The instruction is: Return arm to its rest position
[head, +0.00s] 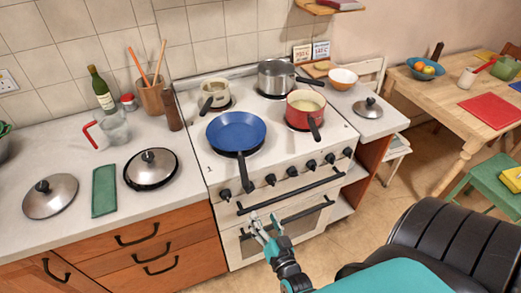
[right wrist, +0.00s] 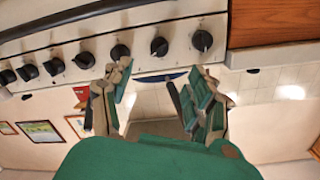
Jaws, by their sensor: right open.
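My right gripper (head: 264,217) is in front of the white stove's (head: 233,200) oven door, close to the oven handle (head: 290,190) in the picture. I cannot tell whether they touch. Its two fingers are apart and nothing is between them. In the right wrist view the open gripper (right wrist: 158,75) shows below the row of black stove knobs (right wrist: 120,52). My left gripper is not in view.
A blue pan (head: 235,132), a grey pot (head: 275,77) and a red pot (head: 300,108) stand on the stove. Open floor (head: 395,185) lies to the right, with a wooden table (head: 440,97) beyond.

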